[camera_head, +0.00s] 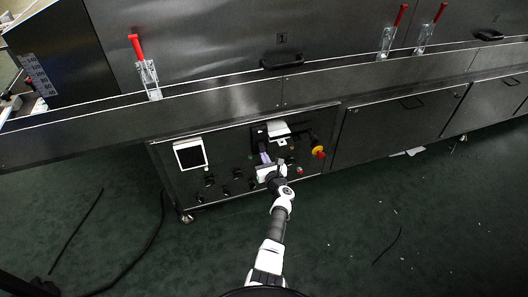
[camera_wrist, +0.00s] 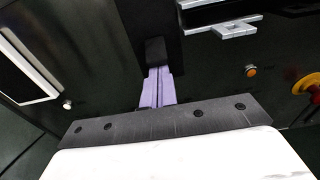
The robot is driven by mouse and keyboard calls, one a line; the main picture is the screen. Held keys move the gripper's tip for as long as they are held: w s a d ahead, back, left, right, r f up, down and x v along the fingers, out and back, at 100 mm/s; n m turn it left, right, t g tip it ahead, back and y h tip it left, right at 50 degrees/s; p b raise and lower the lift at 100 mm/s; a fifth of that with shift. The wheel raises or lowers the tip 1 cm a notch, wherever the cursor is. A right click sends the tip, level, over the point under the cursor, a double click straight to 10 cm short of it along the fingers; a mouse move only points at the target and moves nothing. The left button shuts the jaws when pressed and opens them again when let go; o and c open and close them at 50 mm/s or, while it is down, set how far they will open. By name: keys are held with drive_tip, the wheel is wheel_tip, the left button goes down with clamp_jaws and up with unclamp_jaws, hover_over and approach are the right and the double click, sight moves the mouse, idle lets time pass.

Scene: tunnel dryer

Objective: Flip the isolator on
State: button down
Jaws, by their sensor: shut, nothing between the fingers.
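The isolator is not clearly recognisable. A dark upright plate (camera_wrist: 140,22) on the control panel, likely its housing, lies straight ahead of my gripper in the wrist view. My gripper (camera_wrist: 157,72) has lilac fingers, shut together and empty. A small black block (camera_wrist: 156,50) shows at the fingertips; I cannot tell whether it is a switch handle or part of the fingers. In the head view my gripper (camera_head: 264,156) is close to the panel, just below a dark box (camera_head: 259,134). Contact cannot be judged, and the wrist hides part of the panel.
The control panel (camera_head: 228,163) carries a white-framed screen (camera_head: 190,153) at left, several dark knobs below, a pale bracket (camera_head: 278,130) and a red-and-yellow emergency stop (camera_head: 318,151) at right. The dryer's ledge (camera_head: 225,103) overhangs above. Dark cables lie on the floor.

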sight(262, 149)
drive_tip(key=shift+s+d+r+g+h+p, duration=0.15)
drive_tip(key=shift+r+g+p, duration=0.4)
drive_tip(key=shift+p, duration=0.8)
drive_tip(key=shift+s+a+r+g+h+p, duration=0.15)
drive_tip(key=shift+r+g+p, duration=0.4)
drive_tip(key=shift+p, duration=0.75)
drive_tip(key=shift+d+r+p, duration=0.1)
drive_tip(key=shift+r+p, duration=0.3)
drive_tip(key=shift+p, duration=0.55)
drive_tip(key=shift+f, duration=0.3)
